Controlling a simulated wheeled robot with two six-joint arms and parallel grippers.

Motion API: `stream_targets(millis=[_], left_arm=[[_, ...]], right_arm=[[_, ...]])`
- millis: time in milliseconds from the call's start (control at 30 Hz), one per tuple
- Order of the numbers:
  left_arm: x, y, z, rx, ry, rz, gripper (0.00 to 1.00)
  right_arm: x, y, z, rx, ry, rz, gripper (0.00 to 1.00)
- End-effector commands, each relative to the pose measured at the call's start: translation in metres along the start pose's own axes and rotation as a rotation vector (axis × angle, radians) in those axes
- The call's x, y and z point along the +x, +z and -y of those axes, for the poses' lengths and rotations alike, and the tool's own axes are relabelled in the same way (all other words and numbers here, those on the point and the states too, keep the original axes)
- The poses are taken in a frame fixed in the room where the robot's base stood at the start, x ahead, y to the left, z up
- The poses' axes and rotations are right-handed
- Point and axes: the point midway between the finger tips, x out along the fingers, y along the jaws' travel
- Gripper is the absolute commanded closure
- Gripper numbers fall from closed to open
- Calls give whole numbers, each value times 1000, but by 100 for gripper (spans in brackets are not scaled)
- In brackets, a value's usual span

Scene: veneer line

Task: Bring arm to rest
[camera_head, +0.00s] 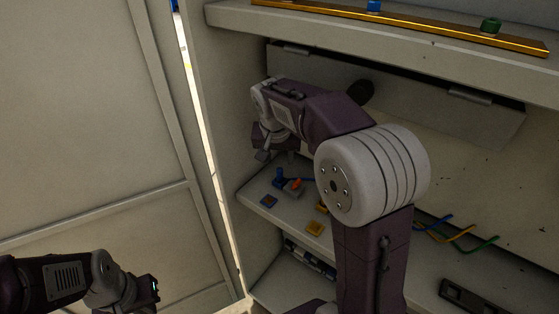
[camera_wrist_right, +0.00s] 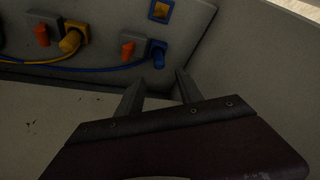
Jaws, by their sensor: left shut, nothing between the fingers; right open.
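My right arm (camera_head: 375,250) rises through the middle of the head view and bends left into the cabinet. Its gripper (camera_head: 277,157) hangs open above the middle shelf. In the right wrist view the two fingers of this gripper (camera_wrist_right: 158,90) stand apart with nothing between them. They point toward a blue plug (camera_wrist_right: 158,55) and appear apart from it, though the exact gap is hard to tell. My left arm (camera_head: 50,283) lies at the lower left, with its gripper (camera_head: 147,289) shut and empty, in front of the pale panels. Its fingertips are hard to make out.
The middle shelf (camera_head: 262,190) carries plugs and an orange switch (camera_head: 296,184). Coloured wires (camera_head: 455,237) lie at its right. The upper shelf (camera_head: 330,27) has a brass bar (camera_head: 420,28) and overhangs the arm. A cabinet side wall (camera_head: 212,120) stands left of the right gripper.

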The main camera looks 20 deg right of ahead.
Motion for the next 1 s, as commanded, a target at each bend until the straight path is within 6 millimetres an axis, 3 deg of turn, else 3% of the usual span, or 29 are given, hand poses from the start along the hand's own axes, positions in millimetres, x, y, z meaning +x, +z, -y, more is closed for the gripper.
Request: stream_targets(millis=[633, 733, 767, 867, 1000], left_arm=[[-1, 0, 0, 0, 0, 0, 100], [-18, -2, 0, 0, 0, 0, 100], [-28, -3, 0, 0, 0, 1, 100], [-44, -5, -1, 0, 0, 0, 100], [-62, -6, -1, 0, 0, 0, 100]], right_arm=[[-1, 0, 0, 0, 0, 0, 57], [-23, -8, 0, 1, -6, -10, 57], [-29, 0, -5, -4, 3, 11, 57], [-22, 49, -18, -31, 18, 121, 57], [-5, 132, -36, -160, -17, 258, 57]])
